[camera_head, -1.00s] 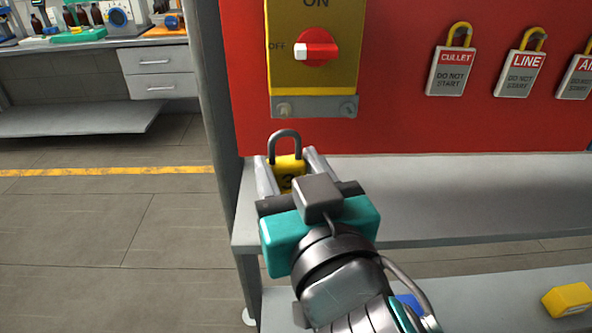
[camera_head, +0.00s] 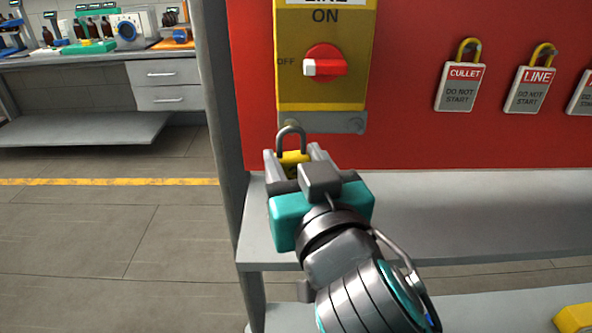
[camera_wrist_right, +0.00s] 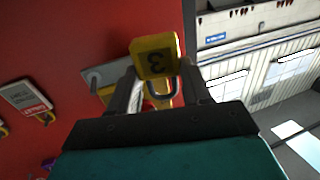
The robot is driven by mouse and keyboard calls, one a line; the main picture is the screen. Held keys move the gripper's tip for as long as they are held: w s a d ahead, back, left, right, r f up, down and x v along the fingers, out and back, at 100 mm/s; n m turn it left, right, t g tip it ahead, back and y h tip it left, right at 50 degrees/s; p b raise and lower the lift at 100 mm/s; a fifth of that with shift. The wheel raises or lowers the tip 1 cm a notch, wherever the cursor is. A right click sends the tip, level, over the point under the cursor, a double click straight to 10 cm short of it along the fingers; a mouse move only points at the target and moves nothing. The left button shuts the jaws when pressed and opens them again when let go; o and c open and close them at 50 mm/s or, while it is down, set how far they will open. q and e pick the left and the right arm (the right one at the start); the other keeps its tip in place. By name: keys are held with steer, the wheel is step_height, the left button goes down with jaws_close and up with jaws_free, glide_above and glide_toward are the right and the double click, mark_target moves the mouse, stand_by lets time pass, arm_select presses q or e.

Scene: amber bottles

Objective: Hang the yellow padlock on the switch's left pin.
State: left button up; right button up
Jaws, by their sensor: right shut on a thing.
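The yellow padlock (camera_head: 293,157) is upright between the fingers of my right gripper (camera_head: 293,160), which is shut on its body. Its grey shackle (camera_head: 291,131) stands up closed, in front of the left end of the grey bracket (camera_head: 335,122) under the switch (camera_head: 325,67). The left pin is hidden behind the shackle's top; I cannot tell whether the shackle is around it. The right pin (camera_head: 357,125) shows. In the right wrist view the padlock (camera_wrist_right: 155,58) shows a 3, with the bracket (camera_wrist_right: 103,76) behind the finger. My left gripper is not in view.
Grey tags on yellow padlocks, marked CULLET (camera_head: 460,86) and LINE (camera_head: 529,90), hang on the red panel (camera_head: 420,130) at right. A grey shelf (camera_head: 480,210) runs below. A yellow block (camera_head: 574,318) lies lower right. A grey post (camera_head: 222,130) borders the panel's left.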

mark_target(295, 151)
steer(key=shift+w+f+b, duration=0.15)
steer(key=shift+w+b, duration=0.15)
steer(key=shift+w, duration=1.5)
steer(key=shift+w+f, duration=0.3)
steer(key=shift+w, duration=0.15)
steer(key=shift+w+d+f, duration=0.1)
steer(key=shift+f, duration=0.1)
